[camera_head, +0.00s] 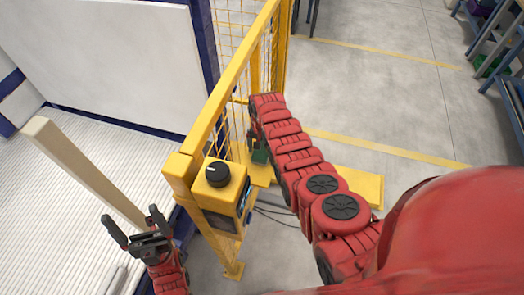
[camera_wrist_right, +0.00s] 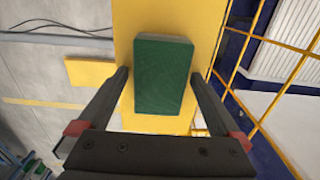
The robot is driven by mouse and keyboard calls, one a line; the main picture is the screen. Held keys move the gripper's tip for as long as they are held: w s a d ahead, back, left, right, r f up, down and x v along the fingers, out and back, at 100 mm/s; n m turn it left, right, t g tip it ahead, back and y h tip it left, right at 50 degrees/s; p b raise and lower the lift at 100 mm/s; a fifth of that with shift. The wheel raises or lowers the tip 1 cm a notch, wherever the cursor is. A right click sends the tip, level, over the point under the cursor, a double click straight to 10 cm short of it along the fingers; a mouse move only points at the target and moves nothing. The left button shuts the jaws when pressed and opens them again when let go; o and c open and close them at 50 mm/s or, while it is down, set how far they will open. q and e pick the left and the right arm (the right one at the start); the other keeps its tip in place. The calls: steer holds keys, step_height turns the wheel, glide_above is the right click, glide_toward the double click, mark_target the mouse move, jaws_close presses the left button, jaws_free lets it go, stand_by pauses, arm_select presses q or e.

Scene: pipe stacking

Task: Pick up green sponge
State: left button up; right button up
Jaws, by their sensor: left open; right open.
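The green sponge (camera_wrist_right: 164,76) is a dark green block with a pale far edge, on a yellow surface (camera_wrist_right: 205,25) in the right wrist view. My right gripper (camera_wrist_right: 160,74) is open, with one finger on each side of the sponge in the picture. I cannot tell how far above the sponge the fingertips are. In the head view the sponge is a small green patch (camera_head: 260,154), partly hidden by my right arm. My left gripper (camera_head: 130,213) is open and empty at the lower left, beside a beige post.
A yellow mesh fence (camera_head: 228,85) stands right beside my right arm. A yellow control box with a black knob (camera_head: 217,174) is mounted on it, between my arms. A beige post (camera_head: 80,168) stands near my left gripper. Open grey floor (camera_head: 375,95) lies to the right.

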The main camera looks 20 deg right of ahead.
steer(key=shift+f, duration=0.15)
steer(key=c, duration=1.3)
steer(key=shift+o, duration=0.2)
steer(key=shift+r, duration=0.3)
